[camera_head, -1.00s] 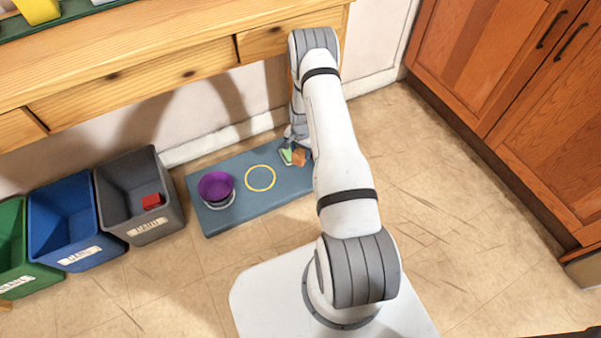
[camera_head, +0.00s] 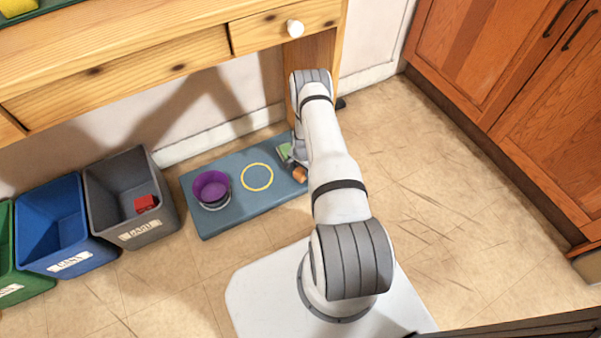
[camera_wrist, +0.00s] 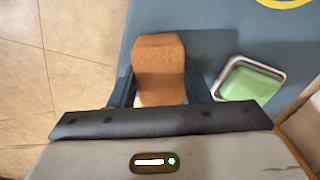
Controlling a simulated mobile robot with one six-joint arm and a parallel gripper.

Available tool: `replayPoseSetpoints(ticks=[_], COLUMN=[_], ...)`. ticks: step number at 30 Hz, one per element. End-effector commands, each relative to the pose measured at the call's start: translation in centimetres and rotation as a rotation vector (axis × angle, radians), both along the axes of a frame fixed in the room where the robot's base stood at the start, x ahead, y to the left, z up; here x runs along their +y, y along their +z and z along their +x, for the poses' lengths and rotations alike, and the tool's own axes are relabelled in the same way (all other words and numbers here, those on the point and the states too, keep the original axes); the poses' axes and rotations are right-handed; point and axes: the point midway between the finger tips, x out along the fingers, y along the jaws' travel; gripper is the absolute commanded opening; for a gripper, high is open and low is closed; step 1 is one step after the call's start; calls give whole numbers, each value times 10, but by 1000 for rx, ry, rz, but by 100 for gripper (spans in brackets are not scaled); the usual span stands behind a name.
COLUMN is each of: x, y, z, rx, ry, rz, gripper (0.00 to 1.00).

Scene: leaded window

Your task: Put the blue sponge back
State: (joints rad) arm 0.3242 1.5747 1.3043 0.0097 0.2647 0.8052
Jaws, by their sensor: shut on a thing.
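I cannot make out a blue sponge in either view. My gripper (camera_wrist: 160,88) is shut on an orange-brown block (camera_wrist: 160,60), with one dark finger on each side of it. In the head view the orange block (camera_head: 299,174) shows at the right edge of the blue mat, and my arm partly hides the gripper. A green block (camera_wrist: 246,84) sits in a small metal-rimmed tray (camera_wrist: 224,75) on the mat, beside the right finger. A yellow ring mark (camera_head: 257,177) on the blue mat (camera_head: 228,222) is empty.
A purple bowl (camera_head: 211,186) stands at the mat's left. Grey (camera_head: 165,220), blue (camera_head: 45,222) and green (camera_head: 15,285) bins line the left; a red block (camera_head: 146,203) is in the grey one. A wooden table (camera_head: 130,60) overhangs behind. Floor at right is clear.

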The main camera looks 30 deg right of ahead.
Motion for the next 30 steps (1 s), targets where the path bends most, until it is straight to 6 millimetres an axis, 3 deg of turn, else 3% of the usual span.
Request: replayPoseSetpoints(ticks=[2, 14, 15, 21, 30], x=[0, -1, -1, -1, -1], y=[-12, -16, -14, -14, -13], z=[0, 0, 0, 0, 0], rx=[0, 0, 0, 0, 0], ry=[-1, -1, -1, -2, -2], rz=[0, 0, 0, 0, 0], gripper=[22, 22, 46, 63, 66])
